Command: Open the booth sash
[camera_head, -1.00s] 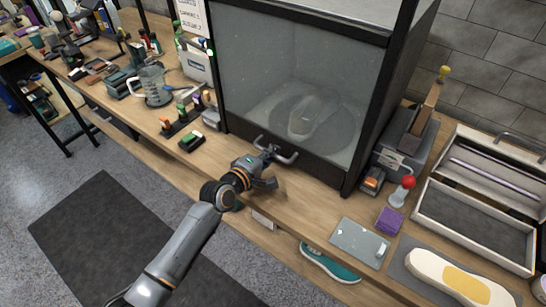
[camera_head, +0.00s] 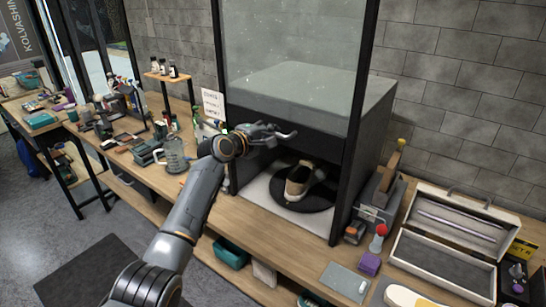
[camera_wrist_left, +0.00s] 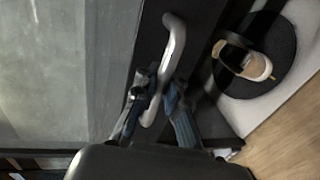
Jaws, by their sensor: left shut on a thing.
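The booth sash (camera_head: 295,75) is a glass pane with a dark bottom rail, raised so that the lower front of the booth stands open. My left gripper (camera_head: 262,132) is shut on the sash handle (camera_head: 284,135), a bent metal bar on the bottom rail. In the left wrist view the fingers of the gripper (camera_wrist_left: 158,104) lie on both sides of the handle (camera_wrist_left: 172,50). Under the raised rail a sneaker (camera_head: 299,180) rests on a dark round turntable (camera_head: 318,199) inside the booth. My right gripper is not in view.
To the right stand a grey box with a brush (camera_head: 382,190), a purple block (camera_head: 370,264), a grey plate (camera_head: 343,281) and an open case (camera_head: 455,235). A glass jug (camera_head: 175,155) stands left of the booth. The booth mouth is clear in front.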

